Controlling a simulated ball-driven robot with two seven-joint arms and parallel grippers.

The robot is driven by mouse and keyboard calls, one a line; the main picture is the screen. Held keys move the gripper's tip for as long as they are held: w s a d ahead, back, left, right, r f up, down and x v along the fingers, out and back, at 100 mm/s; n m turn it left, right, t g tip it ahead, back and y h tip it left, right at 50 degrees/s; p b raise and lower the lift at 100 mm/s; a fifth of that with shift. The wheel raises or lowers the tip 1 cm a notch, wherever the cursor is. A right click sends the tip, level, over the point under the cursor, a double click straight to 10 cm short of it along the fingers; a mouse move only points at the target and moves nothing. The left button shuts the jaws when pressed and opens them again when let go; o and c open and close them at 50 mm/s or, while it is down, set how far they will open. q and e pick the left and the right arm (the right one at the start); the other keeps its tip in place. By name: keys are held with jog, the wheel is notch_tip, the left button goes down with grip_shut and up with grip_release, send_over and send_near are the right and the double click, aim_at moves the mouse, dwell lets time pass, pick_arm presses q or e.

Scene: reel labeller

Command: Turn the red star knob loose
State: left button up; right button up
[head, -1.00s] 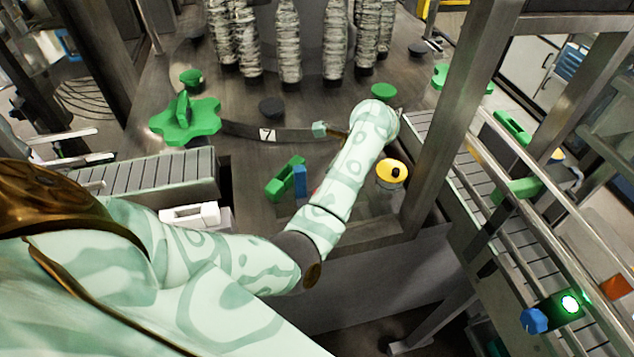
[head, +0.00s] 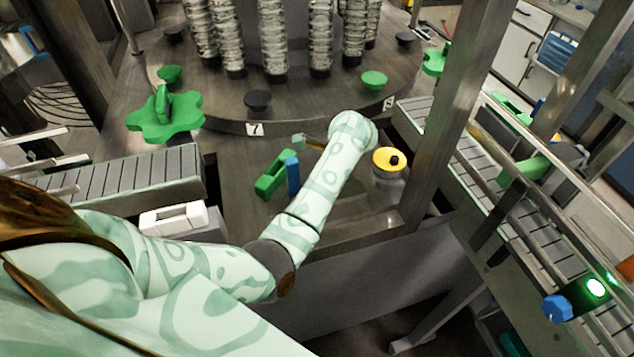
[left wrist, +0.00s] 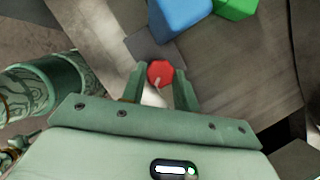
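The red star knob (left wrist: 160,73) shows in the left wrist view beside the blue block (left wrist: 180,15). My left gripper (left wrist: 160,82) has its fingers apart, one on each side of the knob near the tips. Whether either finger touches the knob cannot be told. In the head view my left forearm reaches over the spot and hides both knob and gripper. The blue block (head: 292,176) shows just left of that forearm.
A green handle (head: 270,180) is beside the blue block. A yellow-topped jar (head: 387,163) stands close right of my forearm. A large green star knob (head: 165,117) is at left. Roller conveyors (head: 120,176) flank the machine, and a steel post (head: 450,110) rises at right.

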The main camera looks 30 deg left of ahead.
pick_arm(q)
jog(key=shift+n, duration=0.3)
jog(key=n+b, duration=0.1)
jog(key=n+g+b, duration=0.1)
jog(key=shift+w+f+n, duration=0.15)
jog(key=shift+f+n, duration=0.05)
jog(key=shift+n, duration=0.1)
jog(key=shift+n+g+h+b, duration=0.4)
jog(key=shift+n+b, duration=0.35)
jog(key=shift+n, duration=0.15)
jog(key=n+g+b, duration=0.1)
jog(key=n, duration=0.2)
jog(key=shift+w+a+h+b, duration=0.15)
jog(key=shift+h+b, duration=0.25)
jog(key=shift+r+n+g+h+b, duration=0.15)
jog(key=shift+n+g+h+b, duration=0.3)
jog(key=shift+n, duration=0.85)
jog(key=shift+a, duration=0.1)
jog(key=o, duration=1)
